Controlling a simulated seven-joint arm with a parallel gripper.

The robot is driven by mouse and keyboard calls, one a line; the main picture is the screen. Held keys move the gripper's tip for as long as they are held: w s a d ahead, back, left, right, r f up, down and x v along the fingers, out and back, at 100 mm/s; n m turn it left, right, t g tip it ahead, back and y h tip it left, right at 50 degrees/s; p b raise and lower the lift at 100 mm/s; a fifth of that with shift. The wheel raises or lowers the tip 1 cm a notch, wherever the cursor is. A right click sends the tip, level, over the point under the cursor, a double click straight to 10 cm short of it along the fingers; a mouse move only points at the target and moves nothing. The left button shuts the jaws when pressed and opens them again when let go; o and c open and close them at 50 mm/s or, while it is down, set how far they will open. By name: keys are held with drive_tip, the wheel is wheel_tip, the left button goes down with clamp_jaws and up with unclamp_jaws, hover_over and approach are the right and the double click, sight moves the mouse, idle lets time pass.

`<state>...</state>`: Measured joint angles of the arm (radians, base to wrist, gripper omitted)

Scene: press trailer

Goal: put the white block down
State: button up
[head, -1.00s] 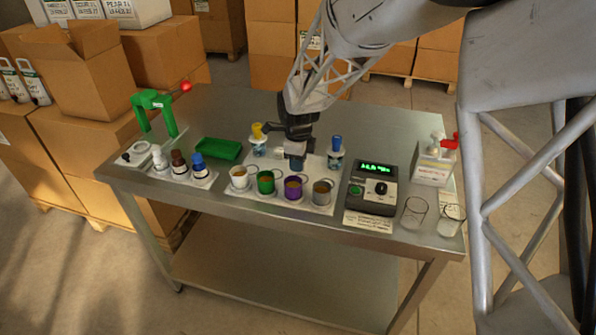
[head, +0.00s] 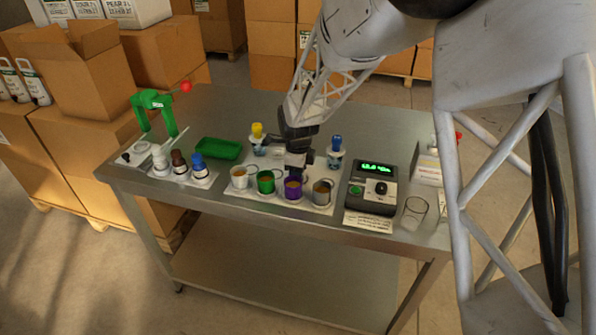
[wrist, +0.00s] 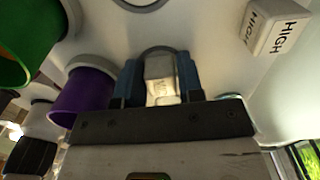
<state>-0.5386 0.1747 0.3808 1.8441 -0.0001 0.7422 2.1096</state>
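My gripper (head: 296,172) is low over the white mat (head: 324,206), just behind the purple mug (head: 293,190) and the grey mug (head: 321,193). In the wrist view its blue fingers (wrist: 159,64) are closed on the sides of a small pale block (wrist: 160,80), which looks greyish in the shade. Faint marks on its face are unreadable. Whether the block touches the mat cannot be told. In the head view the gripper hides it. Another white block, marked HIGH (wrist: 270,27), lies apart on the white surface in the wrist view.
The green mug (head: 266,181) and the purple mug (wrist: 84,96) are close to the gripper's left. A yellow-topped bottle (head: 258,142) and a blue-topped bottle (head: 335,153) stand behind the mugs. A dial device (head: 372,186) stands right; a green tray (head: 218,148) lies left.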

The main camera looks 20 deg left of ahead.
drive_tip(key=o, duration=0.3)
drive_tip(key=shift+r, duration=0.1)
wheel_tip(320, 180, up, 12)
drive_tip(key=shift+r, duration=0.1)
idle(0.7)
idle(0.8)
